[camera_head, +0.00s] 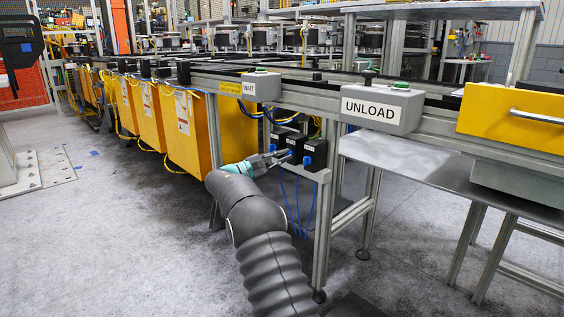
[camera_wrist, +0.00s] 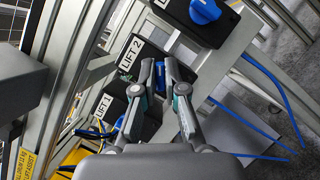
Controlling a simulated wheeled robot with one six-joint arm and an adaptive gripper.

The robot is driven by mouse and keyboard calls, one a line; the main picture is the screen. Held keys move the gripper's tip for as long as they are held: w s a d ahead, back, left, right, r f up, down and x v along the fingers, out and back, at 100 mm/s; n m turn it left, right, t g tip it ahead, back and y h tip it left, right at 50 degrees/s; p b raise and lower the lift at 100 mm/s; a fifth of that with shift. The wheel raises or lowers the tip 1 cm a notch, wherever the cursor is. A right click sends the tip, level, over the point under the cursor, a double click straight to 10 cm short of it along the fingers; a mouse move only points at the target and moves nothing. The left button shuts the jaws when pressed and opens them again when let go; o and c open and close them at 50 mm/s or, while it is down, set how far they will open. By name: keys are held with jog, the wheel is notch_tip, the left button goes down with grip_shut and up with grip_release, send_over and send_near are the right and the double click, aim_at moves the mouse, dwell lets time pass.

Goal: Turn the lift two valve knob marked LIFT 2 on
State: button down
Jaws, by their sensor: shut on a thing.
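The LIFT 2 valve is a black box with a white label (camera_wrist: 130,56), in the middle of a row of valves. Its blue knob (camera_wrist: 160,75) shows only in part between my fingertips. My gripper (camera_wrist: 164,78) is shut on this knob in the wrist view; the fingers hide much of it, so its turned angle cannot be told. In the head view my gripper (camera_head: 284,156) reaches the middle of the valve row from the left.
The LIFT 1 valve (camera_wrist: 103,104) sits on one side and another blue-knobbed valve (camera_wrist: 204,11) on the other, both close to my fingers. Blue hoses (camera_wrist: 275,95) hang beside the frame post. Yellow panels (camera_head: 183,130) stand left of my arm. The UNLOAD box (camera_head: 382,108) is above right.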

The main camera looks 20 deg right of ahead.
jog(key=m+y, duration=0.1)
jog(key=m, duration=0.2)
jog(key=m+g+y+b, duration=0.1)
jog(key=m, duration=0.3)
jog(key=shift+d+r, duration=0.2)
jog(key=shift+m+y, duration=0.3)
jog(key=c, duration=1.4)
grip_release()
jog(key=shift+o, duration=0.8)
jog(key=shift+d+f, duration=0.1)
jog(key=shift+a+f, duration=0.1)
jog(key=shift+a, duration=0.2)
jog(key=shift+w+a, duration=0.1)
jog(key=shift+a, duration=0.15)
jog(key=a, duration=1.1)
jog(key=shift+w+a, duration=0.15)
jog(key=shift+w, duration=0.05)
